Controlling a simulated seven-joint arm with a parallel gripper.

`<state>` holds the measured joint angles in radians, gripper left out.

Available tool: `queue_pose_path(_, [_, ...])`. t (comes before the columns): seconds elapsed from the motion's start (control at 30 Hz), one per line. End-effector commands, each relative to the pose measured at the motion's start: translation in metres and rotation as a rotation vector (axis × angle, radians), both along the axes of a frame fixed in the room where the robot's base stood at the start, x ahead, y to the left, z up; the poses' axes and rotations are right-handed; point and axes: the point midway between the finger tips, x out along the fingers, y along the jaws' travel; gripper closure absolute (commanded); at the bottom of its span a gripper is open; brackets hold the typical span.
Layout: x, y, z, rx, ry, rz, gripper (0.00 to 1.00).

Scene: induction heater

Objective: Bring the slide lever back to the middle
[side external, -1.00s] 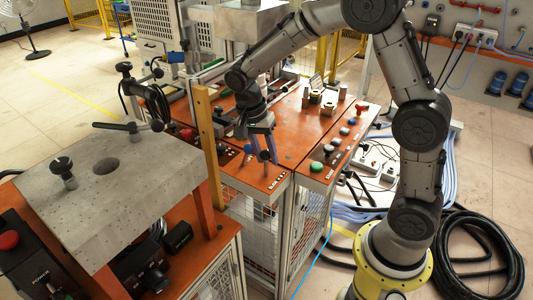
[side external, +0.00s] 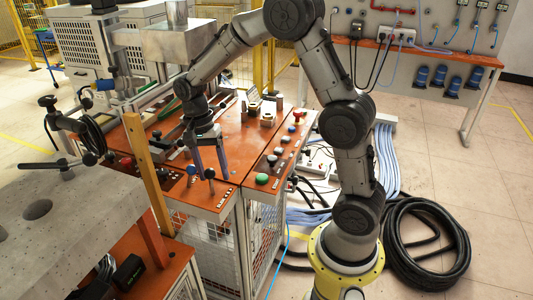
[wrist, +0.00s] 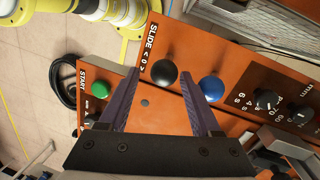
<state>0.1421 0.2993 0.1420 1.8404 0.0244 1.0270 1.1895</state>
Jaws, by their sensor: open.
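The slide lever shows as a black ball knob (wrist: 164,73) beside the "SLIDE" label on the orange panel in the wrist view. In the side view its knob (side external: 209,173) stands near the panel's front edge. Its shaft is mostly hidden, and I cannot tell how far it leans. My gripper (side external: 212,172) points down with its fingers apart, one on each side of the knob. In the wrist view the fingertips of my gripper (wrist: 160,74) flank the knob, with gaps visible; I see no firm contact.
A blue ball knob (wrist: 211,87) sits close to the right finger in the wrist view. A green START button (wrist: 97,89) is on the left. In the side view a red button (side external: 298,115) and other buttons line the right panel. A wooden post (side external: 148,172) stands left of my gripper.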

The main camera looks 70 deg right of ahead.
Motion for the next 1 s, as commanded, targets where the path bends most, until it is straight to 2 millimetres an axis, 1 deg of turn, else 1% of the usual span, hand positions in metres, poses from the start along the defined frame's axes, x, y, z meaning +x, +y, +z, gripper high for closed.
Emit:
queue_pose_path(0.03, [0.0, -0.005, -0.001, 0.04, 0.0, -0.009, 0.34])
queue_pose_path(0.37, [0.0, -0.025, -0.01, 0.337, 0.0, -0.011, 0.34])
queue_pose_path(0.4, [0.003, -0.026, 0.002, 0.326, -0.008, -0.001, 0.34])
queue_pose_path(1.0, [0.02, -0.064, 0.102, 0.319, -0.005, 0.001, 0.34])
